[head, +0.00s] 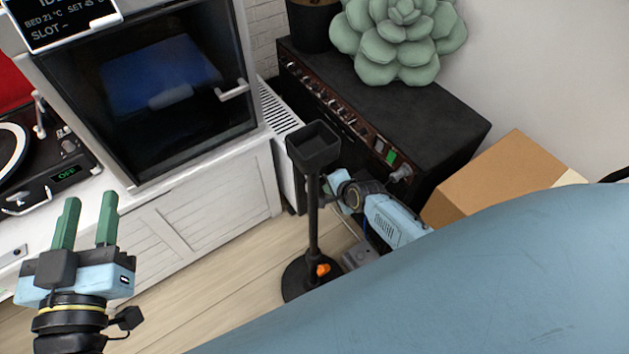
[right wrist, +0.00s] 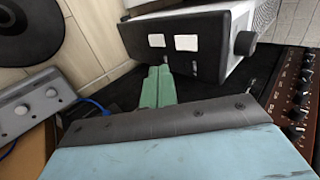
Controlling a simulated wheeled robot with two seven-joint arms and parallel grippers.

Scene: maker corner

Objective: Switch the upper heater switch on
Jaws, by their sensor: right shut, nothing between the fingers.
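The white heater (head: 281,116) stands between the white cabinet and the dark amplifier. In the right wrist view its end panel (right wrist: 215,50) shows sideways, with a dark knob (right wrist: 245,43) and two white switches. The slatted top lies to the right there, so the upper switch (right wrist: 187,42) appears nearer the knob and the lower switch (right wrist: 156,40) farther from it. My right gripper (right wrist: 159,70) is shut and empty, its green fingertips close to the panel's edge; contact cannot be told. In the head view the stand partly hides it. My left gripper (head: 91,200) is open and empty.
A black stand (head: 313,215) with a tray top rises in front of my right gripper. The amplifier (head: 425,120) and cardboard box (head: 503,172) are to the right. A grey knobbed box (right wrist: 30,112) with a blue cable is on the wrist view's left. Floor (head: 215,280) is clear left of the stand.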

